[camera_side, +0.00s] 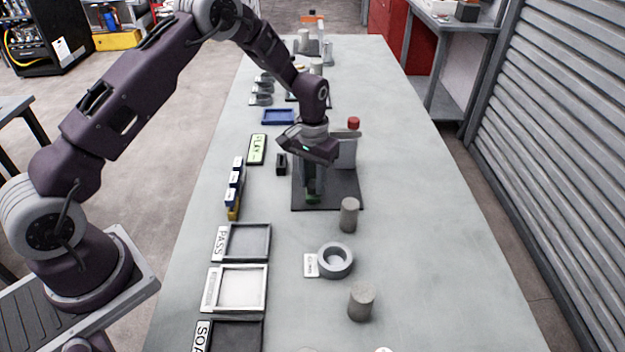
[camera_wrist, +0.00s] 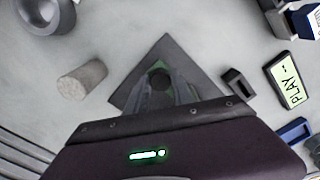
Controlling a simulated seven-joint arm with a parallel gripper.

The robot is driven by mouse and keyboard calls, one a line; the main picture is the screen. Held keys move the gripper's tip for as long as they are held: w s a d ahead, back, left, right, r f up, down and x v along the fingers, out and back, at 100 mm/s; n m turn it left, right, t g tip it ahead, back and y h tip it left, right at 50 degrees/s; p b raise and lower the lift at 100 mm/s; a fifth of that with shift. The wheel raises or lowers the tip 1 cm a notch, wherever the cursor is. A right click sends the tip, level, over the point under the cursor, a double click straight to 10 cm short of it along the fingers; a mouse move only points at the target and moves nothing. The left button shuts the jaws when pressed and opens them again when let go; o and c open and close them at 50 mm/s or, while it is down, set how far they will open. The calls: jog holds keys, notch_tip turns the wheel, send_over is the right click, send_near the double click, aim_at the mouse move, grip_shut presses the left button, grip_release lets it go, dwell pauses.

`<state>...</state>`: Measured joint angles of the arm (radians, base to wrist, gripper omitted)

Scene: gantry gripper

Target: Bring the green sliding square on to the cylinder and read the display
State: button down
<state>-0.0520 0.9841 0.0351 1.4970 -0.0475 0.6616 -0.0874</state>
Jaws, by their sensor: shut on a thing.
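My gripper (camera_side: 312,188) points down over a dark plate (camera_side: 343,201) and is shut on a small green piece (camera_side: 313,199), which looks like the green sliding square; the fingers hide most of it. In the wrist view, green (camera_wrist: 161,66) shows around a dark round part at the fingertips. A grey cylinder (camera_side: 349,215) stands on the table just off the plate's front right corner; it also shows in the wrist view (camera_wrist: 82,79). A second grey cylinder (camera_side: 361,302) stands nearer the camera. The green display (camera_side: 257,149), left of the plate, reads "PLAY" followed by a dash or dashes.
A grey ring (camera_side: 335,260) with a small label lies between the cylinders. Trays (camera_side: 243,243), one labelled PASS, line the left edge. A small black block (camera_side: 282,164) and blue-and-yellow blocks (camera_side: 234,190) stand left of the plate. The table's right side is clear.

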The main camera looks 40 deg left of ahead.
aim_at(312, 170)
jog(key=shift+w+a, duration=1.3)
jog(key=shift+w, duration=0.05)
jog(key=c, duration=1.1)
grip_release()
notch_tip(312, 170, up, 7)
jog(key=shift+r, duration=0.1)
